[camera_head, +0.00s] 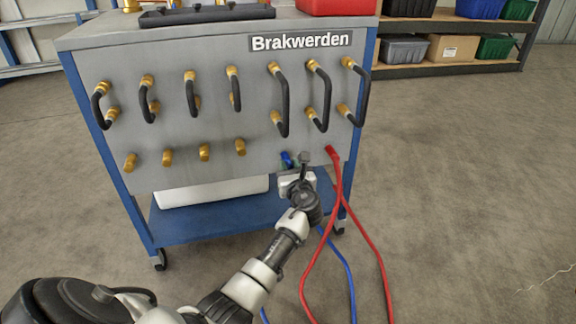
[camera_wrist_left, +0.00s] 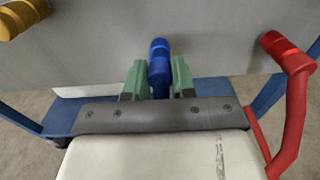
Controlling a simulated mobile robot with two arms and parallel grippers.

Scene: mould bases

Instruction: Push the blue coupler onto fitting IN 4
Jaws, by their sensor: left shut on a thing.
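My left gripper (camera_head: 291,164) has its fingers shut on the blue coupler (camera_head: 286,158) in front of the lower part of the grey panel. In the left wrist view the blue coupler (camera_wrist_left: 159,50) stands between the two green fingers (camera_wrist_left: 159,80), its far end pointing at the panel. Whether it touches the panel or a fitting there is hidden. Bare brass fittings (camera_head: 204,152) form the lower row to its left. No fitting labels are readable, so I cannot tell which is IN 4. My right gripper is not in view.
A red coupler (camera_head: 332,153) sits at the panel to the right, its red hose (camera_head: 337,205) hanging close to my gripper. A blue hose (camera_head: 344,268) trails to the floor. Black looped hoses (camera_head: 190,92) fill the rows above. The blue lower shelf (camera_head: 215,218) lies below.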

